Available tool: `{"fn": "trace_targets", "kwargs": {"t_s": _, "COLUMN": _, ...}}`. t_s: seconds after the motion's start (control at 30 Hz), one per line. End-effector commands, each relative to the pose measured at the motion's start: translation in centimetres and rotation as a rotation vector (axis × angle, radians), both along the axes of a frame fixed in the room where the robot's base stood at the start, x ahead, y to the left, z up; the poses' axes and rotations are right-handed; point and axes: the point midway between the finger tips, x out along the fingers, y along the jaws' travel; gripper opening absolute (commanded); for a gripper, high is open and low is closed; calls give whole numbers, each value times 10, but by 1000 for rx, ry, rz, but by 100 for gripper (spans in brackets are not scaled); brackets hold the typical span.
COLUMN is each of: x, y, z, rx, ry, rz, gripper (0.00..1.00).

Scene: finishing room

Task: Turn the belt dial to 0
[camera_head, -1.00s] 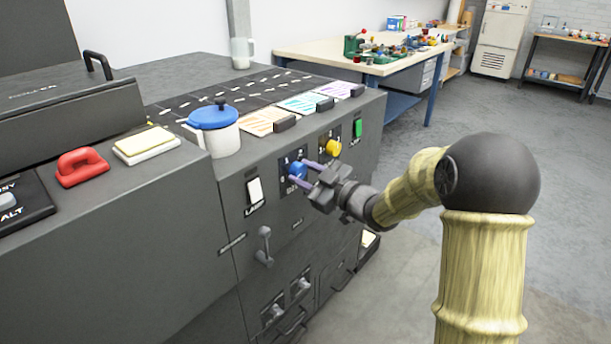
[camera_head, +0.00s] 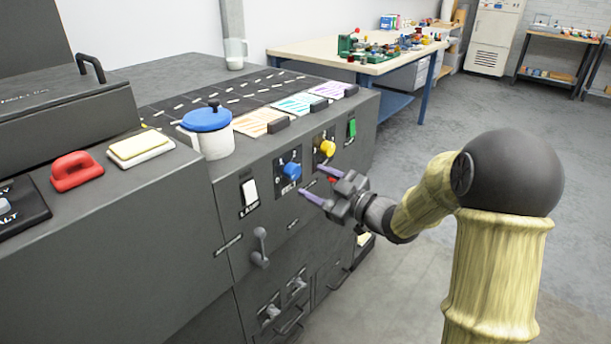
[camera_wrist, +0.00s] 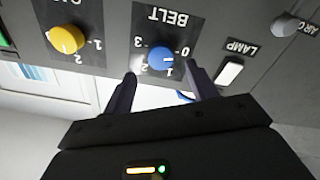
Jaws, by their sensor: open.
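The blue belt dial (camera_head: 291,171) sits on the dark front panel of the machine. In the wrist view the dial (camera_wrist: 160,58) shows upside down, with BELT and the numbers 0 to 3 around it. A pale mark on the dial seems to lie on the side of the 0 and 1; I cannot tell its exact setting. My gripper (camera_head: 314,181) is open and empty, a little in front of the panel and apart from the dial. In the wrist view its two fingers (camera_wrist: 160,75) stand to either side of and below the dial.
A yellow dial (camera_head: 326,149) and green switch (camera_head: 351,128) are to the right. A white lamp switch (camera_head: 249,193) and grey lever (camera_head: 260,247) are to the left. A blue-lidded pot (camera_head: 208,135) stands on the machine's edge.

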Motion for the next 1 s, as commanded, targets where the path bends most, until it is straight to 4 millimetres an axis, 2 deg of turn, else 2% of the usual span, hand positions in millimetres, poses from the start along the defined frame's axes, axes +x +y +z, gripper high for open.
{"fn": "trace_targets", "kwargs": {"t_s": 0.53, "x": -66, "y": -86, "z": -2, "rx": -1, "ry": 3, "rz": -7, "gripper": 58}}
{"fn": "trace_targets", "kwargs": {"t_s": 0.7, "x": -75, "y": -97, "z": -3, "rx": -1, "ry": 2, "rz": -5, "gripper": 58}}
{"fn": "trace_targets", "kwargs": {"t_s": 1.0, "x": -76, "y": -97, "z": -3, "rx": -1, "ry": 2, "rz": -3, "gripper": 58}}
